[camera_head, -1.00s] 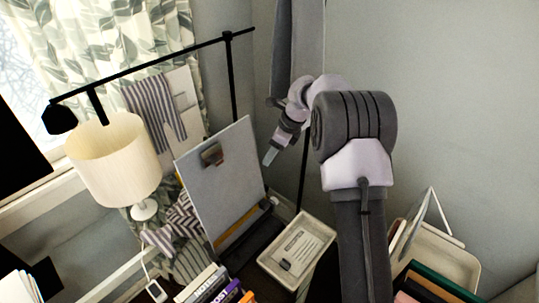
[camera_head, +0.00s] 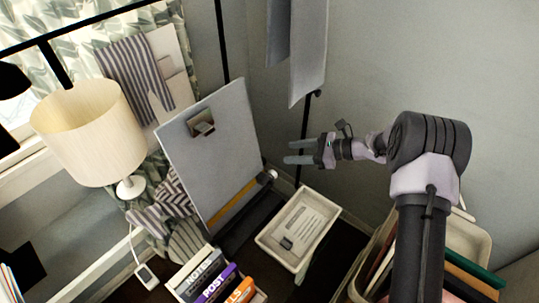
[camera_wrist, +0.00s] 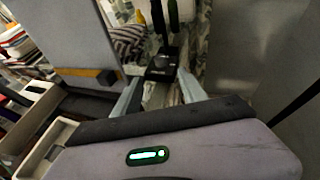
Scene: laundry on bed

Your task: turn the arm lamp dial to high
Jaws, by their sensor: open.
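The black arm lamp shows in the head view at the upper left, with its long horizontal arm (camera_head: 95,22) and dark shade (camera_head: 14,80). Its black pole (camera_head: 221,40) runs down behind a grey board. I cannot make out its dial in the head view. My gripper (camera_head: 286,152) is open and empty, to the right of the board and pointing left. In the wrist view, a small black box-like part (camera_wrist: 162,64) with dark upright pieces shows beyond and between the fingertips. I cannot tell whether it belongs to the lamp.
The grey board (camera_head: 205,160) with a clip stands left of my gripper. A pale tray (camera_head: 268,240) lies below it. A cream-shaded lamp (camera_head: 90,140) and a white corded device (camera_head: 147,278) are at left. Grey cloth (camera_head: 308,50) hangs above. Books (camera_head: 210,280) stand in front.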

